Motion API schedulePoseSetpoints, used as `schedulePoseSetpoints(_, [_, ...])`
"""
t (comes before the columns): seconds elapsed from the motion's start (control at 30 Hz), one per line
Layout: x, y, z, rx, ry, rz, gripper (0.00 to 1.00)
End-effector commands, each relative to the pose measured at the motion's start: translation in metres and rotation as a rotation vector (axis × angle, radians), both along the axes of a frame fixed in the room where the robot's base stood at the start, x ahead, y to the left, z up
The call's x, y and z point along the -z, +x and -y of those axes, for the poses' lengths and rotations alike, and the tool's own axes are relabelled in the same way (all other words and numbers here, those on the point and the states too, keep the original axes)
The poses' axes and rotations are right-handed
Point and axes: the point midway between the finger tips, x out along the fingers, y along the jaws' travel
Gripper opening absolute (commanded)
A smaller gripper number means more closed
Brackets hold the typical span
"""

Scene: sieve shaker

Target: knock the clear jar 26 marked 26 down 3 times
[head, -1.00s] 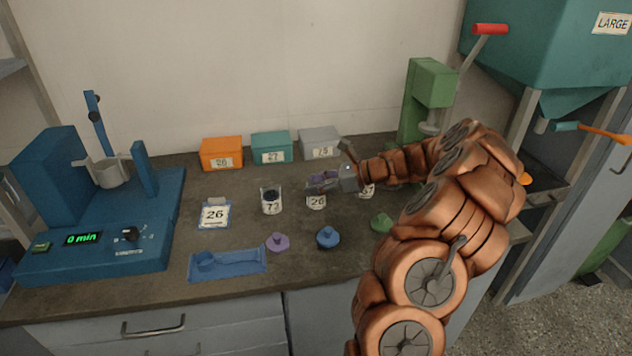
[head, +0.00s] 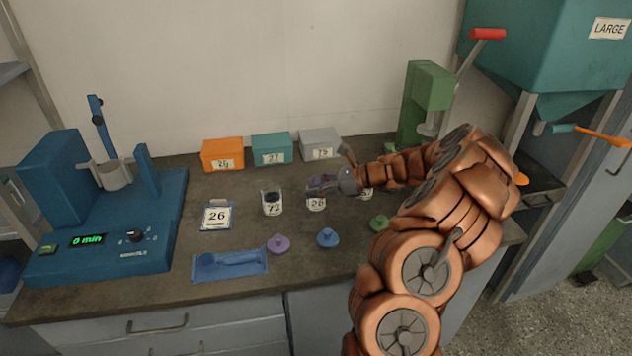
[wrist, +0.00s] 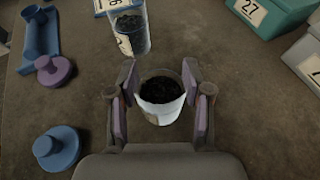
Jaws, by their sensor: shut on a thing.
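The clear jar 26 (head: 316,204) stands upright on the bench, with its white label facing the front. It holds dark grains, seen from above in the wrist view (wrist: 160,92). My gripper (head: 318,189) is around the jar near its top, with one purple-padded finger on each side, and is shut on it. In the wrist view my gripper (wrist: 160,100) hides part of the jar's sides. I cannot tell whether the jar's base touches the bench.
Jar 72 (head: 272,203) stands just left. A purple lid (head: 278,244), a blue lid (head: 327,238) and a green lid (head: 379,222) lie in front. Orange (head: 222,154), teal (head: 271,149) and grey (head: 319,144) boxes stand behind. A 26 card (head: 216,216) and blue tray (head: 229,264) lie left.

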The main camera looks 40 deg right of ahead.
Motion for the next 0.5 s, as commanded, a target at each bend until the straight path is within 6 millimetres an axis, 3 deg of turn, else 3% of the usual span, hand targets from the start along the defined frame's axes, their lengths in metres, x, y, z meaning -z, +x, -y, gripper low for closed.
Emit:
schedulePoseSetpoints(0.03, [0.0092,-0.0022,-0.0007,-0.005,-0.007,-0.015,0.0])
schedulePoseSetpoints(0.4, [0.0128,-0.0028,-0.0009,-0.006,-0.007,-0.021,0.0])
schedulePoseSetpoints(0.43, [0.0128,-0.0028,-0.0009,-0.006,-0.007,-0.021,0.5])
schedulePoseSetpoints(0.5, [0.0125,-0.0027,-0.0009,-0.006,-0.007,-0.02,0.57])
